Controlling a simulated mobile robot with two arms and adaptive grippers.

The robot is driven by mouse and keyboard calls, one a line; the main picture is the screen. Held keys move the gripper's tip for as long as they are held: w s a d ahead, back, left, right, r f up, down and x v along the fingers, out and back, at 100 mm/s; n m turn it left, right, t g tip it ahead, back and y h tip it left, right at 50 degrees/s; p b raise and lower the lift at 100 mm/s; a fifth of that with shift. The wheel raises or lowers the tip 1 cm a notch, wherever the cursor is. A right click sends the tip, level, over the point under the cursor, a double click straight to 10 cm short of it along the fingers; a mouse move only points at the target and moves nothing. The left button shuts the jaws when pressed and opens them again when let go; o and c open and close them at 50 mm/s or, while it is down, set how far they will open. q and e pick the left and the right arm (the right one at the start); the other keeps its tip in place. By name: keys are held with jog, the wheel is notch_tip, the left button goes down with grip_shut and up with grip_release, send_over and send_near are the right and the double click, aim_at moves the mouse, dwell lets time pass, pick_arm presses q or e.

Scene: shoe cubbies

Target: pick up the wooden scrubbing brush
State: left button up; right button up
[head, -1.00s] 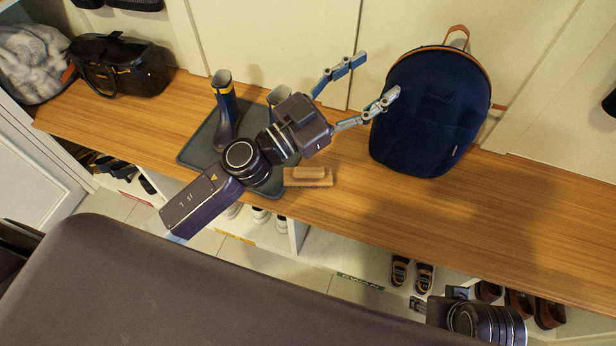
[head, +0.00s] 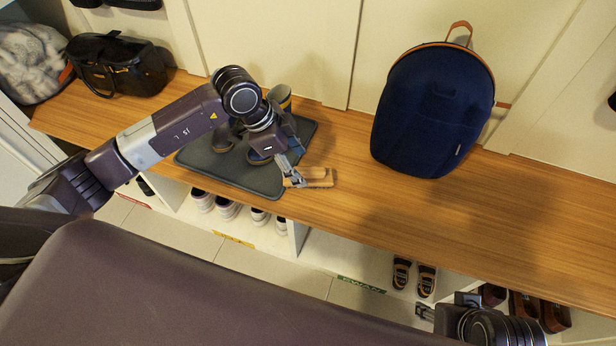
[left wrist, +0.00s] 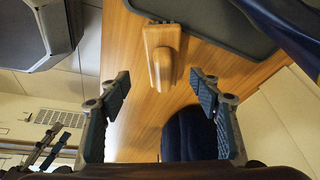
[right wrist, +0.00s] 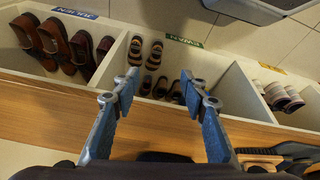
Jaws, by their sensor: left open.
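The wooden scrubbing brush (head: 316,177) lies on the wooden bench top, beside the right edge of the dark boot tray. My left gripper (head: 292,178) is at the brush's left end in the head view and partly covers it. In the left wrist view the brush (left wrist: 162,58) shows between and beyond the two fingers of the open left gripper (left wrist: 160,90), apart from both. My right gripper (right wrist: 158,88) is open and empty in the right wrist view, above the bench's front edge and shoe cubbies. In the head view it shows at the lower right (head: 426,311).
The dark tray (head: 265,183) holds boots (head: 280,96), largely hidden by my left arm. A navy backpack (head: 432,112) stands on the bench to the right. A black handbag (head: 118,66) sits at the far left.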

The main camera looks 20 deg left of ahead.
aim_at(305, 169)
pick_arm(q)
jog(key=shift+b+x, duration=0.4)
jog(key=shift+x, duration=0.8)
jog(key=x, duration=0.1)
jog(key=b+x, duration=0.1)
jog(key=x, duration=0.1)
jog(key=shift+w, duration=0.3)
jog(key=shift+f, duration=0.1)
pick_arm(e)
jog(key=w+a+t, duration=0.1)
jog(key=w+t, duration=0.1)
jog(key=w, duration=0.4)
jog(key=shift+a+r+t+y, duration=0.3)
jog(key=shift+a+r+t, duration=0.05)
jog(key=shift+a+t, duration=0.05)
pick_arm(q)
jog(key=c, duration=1.4)
jog(key=shift+c, duration=0.2)
